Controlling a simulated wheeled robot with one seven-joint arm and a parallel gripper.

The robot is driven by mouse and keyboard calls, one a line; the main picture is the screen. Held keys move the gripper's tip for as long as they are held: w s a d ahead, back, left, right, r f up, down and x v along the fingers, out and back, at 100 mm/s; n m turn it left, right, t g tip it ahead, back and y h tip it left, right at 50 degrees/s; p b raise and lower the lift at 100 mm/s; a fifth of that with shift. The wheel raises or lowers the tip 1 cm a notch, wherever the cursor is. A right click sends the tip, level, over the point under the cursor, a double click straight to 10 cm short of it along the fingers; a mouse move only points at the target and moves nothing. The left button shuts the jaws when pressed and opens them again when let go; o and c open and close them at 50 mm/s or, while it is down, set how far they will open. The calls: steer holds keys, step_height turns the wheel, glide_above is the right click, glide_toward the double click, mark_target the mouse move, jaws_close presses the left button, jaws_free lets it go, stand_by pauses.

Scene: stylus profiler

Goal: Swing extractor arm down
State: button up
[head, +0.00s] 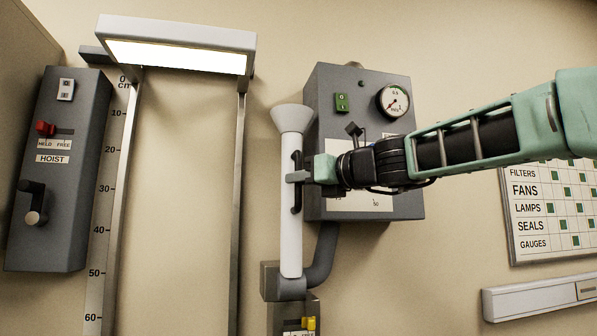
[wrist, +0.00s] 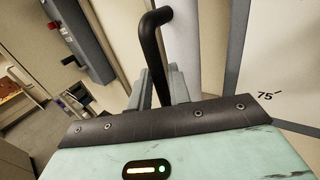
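The extractor arm (head: 290,235) is a white tube standing upright in the head view, with a grey flared hood (head: 292,117) on top. Its lower end sits in a grey bracket (head: 270,283). A black bar handle (head: 296,203) runs along the tube's right side. My gripper (head: 299,177) reaches in from the right at the handle's middle. In the wrist view the handle (wrist: 150,45) passes between my two fingers (wrist: 160,87), which appear closed around it. The fingertips are partly hidden behind the gripper body.
A grey control box (head: 365,85) with a dial is behind my gripper. A dark bent duct (head: 325,255) runs below it. A unit with a yellow part (head: 310,323) is below the bracket. A lamp frame (head: 180,35) and hoist box (head: 60,190) stand left. A "75" mark (wrist: 265,95) shows right of the tube.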

steer(key=shift+w+a, duration=0.4)
jaws_close()
steer(key=shift+s+f, duration=0.1)
steer(key=shift+f, duration=0.05)
